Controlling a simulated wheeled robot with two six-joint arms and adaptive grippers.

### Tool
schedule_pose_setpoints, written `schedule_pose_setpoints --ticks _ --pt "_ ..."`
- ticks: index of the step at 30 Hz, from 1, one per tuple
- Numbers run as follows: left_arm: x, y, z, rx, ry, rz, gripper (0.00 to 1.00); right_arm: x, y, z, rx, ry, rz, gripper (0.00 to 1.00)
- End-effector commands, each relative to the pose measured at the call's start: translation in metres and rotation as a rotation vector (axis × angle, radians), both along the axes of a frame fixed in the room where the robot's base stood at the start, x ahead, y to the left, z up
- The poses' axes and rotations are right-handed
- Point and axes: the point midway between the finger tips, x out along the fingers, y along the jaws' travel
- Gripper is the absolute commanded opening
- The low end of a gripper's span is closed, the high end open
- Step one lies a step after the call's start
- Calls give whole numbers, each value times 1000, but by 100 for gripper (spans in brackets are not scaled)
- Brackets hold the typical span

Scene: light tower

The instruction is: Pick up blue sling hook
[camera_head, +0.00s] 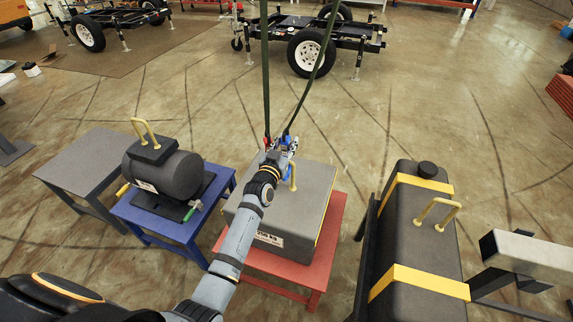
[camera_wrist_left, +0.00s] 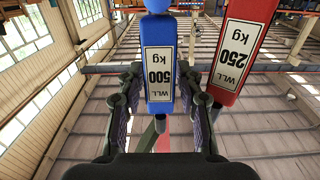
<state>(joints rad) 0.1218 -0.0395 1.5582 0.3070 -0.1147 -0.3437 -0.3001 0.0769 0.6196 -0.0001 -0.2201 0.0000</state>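The blue sling hook (camera_head: 288,140) hangs on a dark green sling above the grey box. In the left wrist view the blue hook (camera_wrist_left: 160,103), labelled WLL 500 kg, hangs between the two fingers of my left gripper (camera_wrist_left: 161,80), with gaps showing on both sides. In the head view my left gripper (camera_head: 281,150) is at the slings' lower ends, and the arm hides part of the hooks. A red hook (camera_wrist_left: 244,45), labelled WLL 250 kg, hangs close beside, outside the fingers on the right. My right gripper is not in view.
The grey box (camera_head: 308,200) with a yellow handle stands on a red table (camera_head: 335,215). A dark cylinder (camera_head: 180,175) lies on a blue table (camera_head: 150,213) to the left. A tall dark tank (camera_head: 415,240) with yellow straps stands right. Floor behind is mostly clear.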

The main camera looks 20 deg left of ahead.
Motion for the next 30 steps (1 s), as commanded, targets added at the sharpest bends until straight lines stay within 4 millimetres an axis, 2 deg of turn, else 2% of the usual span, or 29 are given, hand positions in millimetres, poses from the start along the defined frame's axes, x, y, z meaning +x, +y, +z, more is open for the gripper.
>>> schedule_pose_setpoints --ticks 7,15,30 --pt "3 0 -1 1 1 0 36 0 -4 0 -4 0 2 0" --pt "2 0 -1 1 1 0 0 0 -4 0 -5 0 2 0" --pt "3 0 7 0 -5 0 0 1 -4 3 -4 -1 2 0"
